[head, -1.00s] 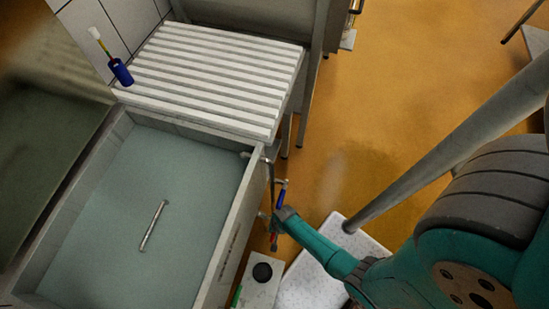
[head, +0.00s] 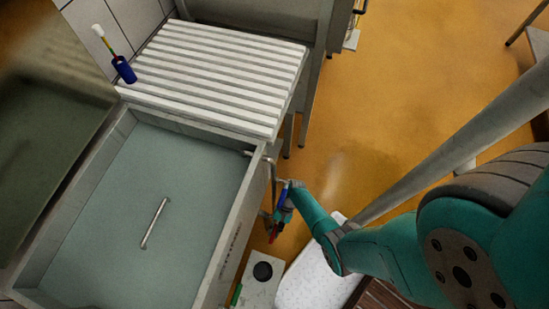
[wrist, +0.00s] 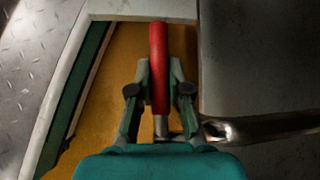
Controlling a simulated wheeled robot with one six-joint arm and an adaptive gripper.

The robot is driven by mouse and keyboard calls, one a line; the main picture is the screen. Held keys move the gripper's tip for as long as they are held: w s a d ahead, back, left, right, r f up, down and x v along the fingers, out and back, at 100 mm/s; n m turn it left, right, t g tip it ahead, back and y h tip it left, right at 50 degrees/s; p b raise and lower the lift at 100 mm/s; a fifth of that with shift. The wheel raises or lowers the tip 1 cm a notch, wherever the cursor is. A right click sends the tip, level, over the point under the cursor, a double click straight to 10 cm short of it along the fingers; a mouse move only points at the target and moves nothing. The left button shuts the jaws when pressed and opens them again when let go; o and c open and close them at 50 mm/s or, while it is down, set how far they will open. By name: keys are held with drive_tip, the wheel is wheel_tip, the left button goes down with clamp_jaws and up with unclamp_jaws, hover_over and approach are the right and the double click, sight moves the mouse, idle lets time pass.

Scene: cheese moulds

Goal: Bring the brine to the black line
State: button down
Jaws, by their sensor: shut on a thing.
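The brine (head: 125,195) is a flat grey-blue liquid in a pale rectangular tub (head: 222,262). A thin metal rod (head: 154,223) shows in it. I cannot make out a black line clearly; small dark marks (head: 233,240) run along the tub's right wall. Outside that wall, a metal pipe (head: 272,172) has a blue handle (head: 282,198) and a red handle (head: 275,234). My gripper (head: 284,213) is at these handles. In the wrist view my gripper (wrist: 159,78) is shut on the upright red handle (wrist: 159,55), with a metal pipe (wrist: 262,128) beside it.
A box with a black round top (head: 263,271) and a white speckled surface (head: 312,283) stand below the handles. Orange floor (head: 400,110) is open at right.

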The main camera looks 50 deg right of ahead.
drive_tip(key=shift+r, duration=0.1)
idle(0.4)
drive_tip(key=c, duration=1.1)
unclamp_jaws()
drive_tip(key=v, duration=1.2)
drive_tip(key=shift+w, duration=0.2)
drive_tip(key=shift+d, duration=0.15)
